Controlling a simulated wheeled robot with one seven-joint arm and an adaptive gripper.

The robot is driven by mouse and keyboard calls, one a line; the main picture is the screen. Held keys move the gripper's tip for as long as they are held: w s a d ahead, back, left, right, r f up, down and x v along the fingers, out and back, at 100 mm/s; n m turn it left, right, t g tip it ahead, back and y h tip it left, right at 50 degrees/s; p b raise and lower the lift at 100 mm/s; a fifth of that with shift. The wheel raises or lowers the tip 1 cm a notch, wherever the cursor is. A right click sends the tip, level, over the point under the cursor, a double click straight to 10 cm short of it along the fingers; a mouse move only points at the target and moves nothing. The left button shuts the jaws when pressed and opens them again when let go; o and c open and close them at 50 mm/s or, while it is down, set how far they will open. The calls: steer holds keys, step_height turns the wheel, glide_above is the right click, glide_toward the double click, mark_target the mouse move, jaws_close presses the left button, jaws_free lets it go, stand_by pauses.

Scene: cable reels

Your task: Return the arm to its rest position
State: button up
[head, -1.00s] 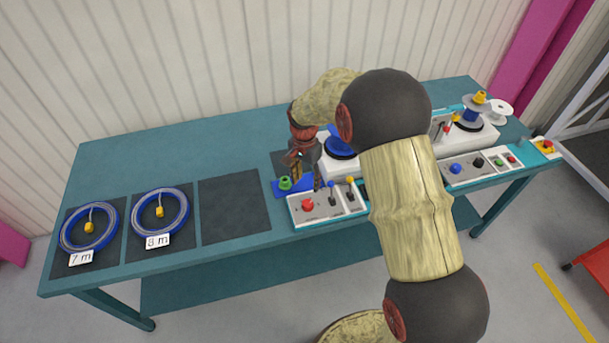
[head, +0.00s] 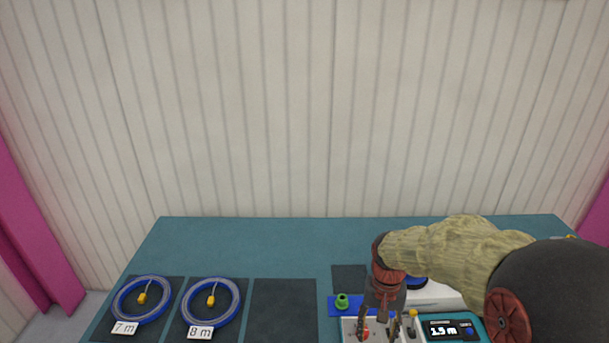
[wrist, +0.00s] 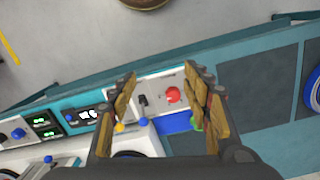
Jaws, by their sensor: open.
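My arm reaches in from the right in the head view, with its rough tan link and black joint in front of the bench's right part. My gripper (head: 377,322) points down over the grey control panel (head: 349,329). In the wrist view my gripper (wrist: 160,82) has its two fingers wide apart with nothing between them. The panel's red button (wrist: 173,95) and a black lever (wrist: 143,101) show beyond the gap. A green knob (head: 342,301) on a blue plate (head: 335,311) is left of the gripper.
Two blue cable coils, labelled 7 m (head: 142,301) and 8 m (head: 211,304), lie on dark mats on the teal bench (head: 240,245). A third mat (head: 283,312) is empty. A display (head: 452,330) reads 1.5 m. A pale ribbed wall (head: 300,110) stands behind.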

steer(key=s+r+n+t+b, duration=0.3)
steer(key=s+r+t, duration=0.3)
steer(key=s+r, duration=1)
steer(key=shift+s+d+r, duration=0.2)
steer(key=shift+s+r, duration=0.15)
steer(key=shift+s, duration=0.9)
